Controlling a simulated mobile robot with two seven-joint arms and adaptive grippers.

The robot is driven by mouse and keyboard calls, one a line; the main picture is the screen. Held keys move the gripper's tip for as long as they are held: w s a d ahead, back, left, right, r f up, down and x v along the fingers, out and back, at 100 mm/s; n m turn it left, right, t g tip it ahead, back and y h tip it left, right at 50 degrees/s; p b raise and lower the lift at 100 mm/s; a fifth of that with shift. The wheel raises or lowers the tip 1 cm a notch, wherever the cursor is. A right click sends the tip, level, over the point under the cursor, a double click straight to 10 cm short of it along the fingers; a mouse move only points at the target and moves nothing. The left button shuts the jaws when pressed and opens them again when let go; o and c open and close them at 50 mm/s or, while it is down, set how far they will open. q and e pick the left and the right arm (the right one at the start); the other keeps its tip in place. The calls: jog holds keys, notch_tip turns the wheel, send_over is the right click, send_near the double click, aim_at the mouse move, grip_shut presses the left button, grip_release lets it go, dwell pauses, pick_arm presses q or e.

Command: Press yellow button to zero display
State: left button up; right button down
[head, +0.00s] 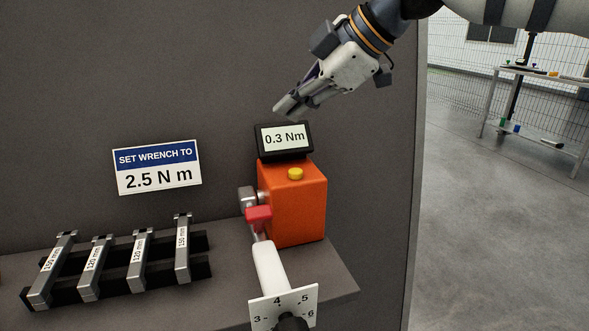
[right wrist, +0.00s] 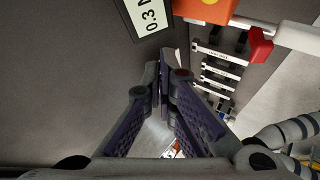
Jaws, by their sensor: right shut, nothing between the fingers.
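The yellow button (head: 295,174) is on top of the orange tester box (head: 298,210) in the head view. The black display (head: 285,139) behind the button reads 0.3 Nm. My right gripper (head: 280,110) is above the display, pointing down to the left, shut and empty, apart from the box. In the right wrist view its fingers (right wrist: 165,75) meet, with part of the display (right wrist: 148,15) and the orange box (right wrist: 205,8) at the top edge. The button is at most at the top edge there. My left gripper is not in view.
A rack of labelled grey bars (head: 138,262) lies on the shelf at left. A sign (head: 157,167) reads SET WRENCH TO 2.5 N m.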

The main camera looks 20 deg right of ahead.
aim_at(294, 173)
notch_tip(294, 173, down, 7)
jog(key=shift+f, duration=0.2)
jog(key=shift+f, duration=0.1)
dwell(1.5)
jog(key=shift+f, duration=0.35)
jog(key=shift+f, duration=0.55)
dwell(0.6)
jog(key=shift+r, duration=0.95)
jog(key=shift+r, duration=2.55)
